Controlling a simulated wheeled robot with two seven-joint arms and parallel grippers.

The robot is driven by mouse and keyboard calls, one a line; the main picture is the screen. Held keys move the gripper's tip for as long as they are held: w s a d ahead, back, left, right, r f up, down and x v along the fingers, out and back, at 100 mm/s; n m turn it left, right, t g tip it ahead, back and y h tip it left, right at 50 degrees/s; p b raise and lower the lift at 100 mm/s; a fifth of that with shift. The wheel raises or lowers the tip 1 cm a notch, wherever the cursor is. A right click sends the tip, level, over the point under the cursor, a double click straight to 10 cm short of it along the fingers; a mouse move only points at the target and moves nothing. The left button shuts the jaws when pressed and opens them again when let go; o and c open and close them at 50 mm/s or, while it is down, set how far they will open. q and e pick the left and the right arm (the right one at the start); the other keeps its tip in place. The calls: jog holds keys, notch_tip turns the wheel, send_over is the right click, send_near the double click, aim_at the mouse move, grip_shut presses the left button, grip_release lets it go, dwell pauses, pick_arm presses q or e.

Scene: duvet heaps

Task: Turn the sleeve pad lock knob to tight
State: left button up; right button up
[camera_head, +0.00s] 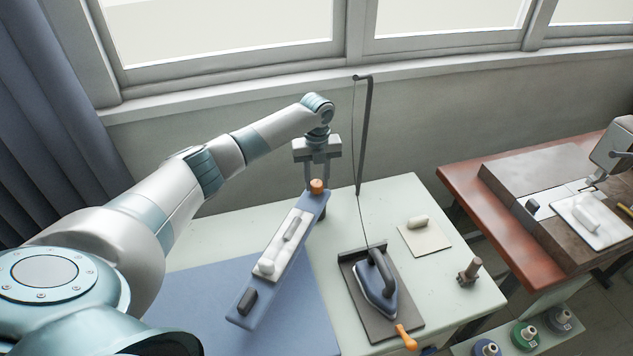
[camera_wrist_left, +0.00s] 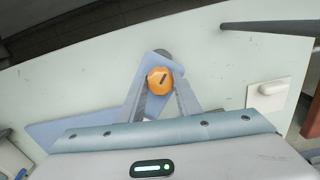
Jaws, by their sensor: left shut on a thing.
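The sleeve pad (camera_head: 312,212) is a long blue board standing over the table, running from lower left to upper right. Its lock knob (camera_head: 317,186) is orange and sits at the far end of the pad. In the left wrist view the knob (camera_wrist_left: 160,83) is faceted and has a dark slanted mark on its top. My left gripper (camera_head: 317,184) reaches down from above and is shut on the knob, with one finger on each side. My right gripper is not in view.
A white tool (camera_head: 285,243) and a dark grip (camera_head: 247,302) lie along the pad. An iron (camera_head: 375,285) rests on a dark plate to the right, its cord rising to a tall post (camera_head: 364,140). An orange-handled tool (camera_head: 406,338) lies in front. A sewing table stands right.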

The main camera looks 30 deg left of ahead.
aim_at(317, 183)
pick_arm(q)
jog(key=shift+w+r, duration=0.1)
dwell(0.4)
jog(key=o, duration=1.1)
jog(key=shift+c, duration=0.2)
notch_tip(317, 183, up, 17)
jog(key=b, duration=0.5)
jog(key=shift+r, duration=0.2)
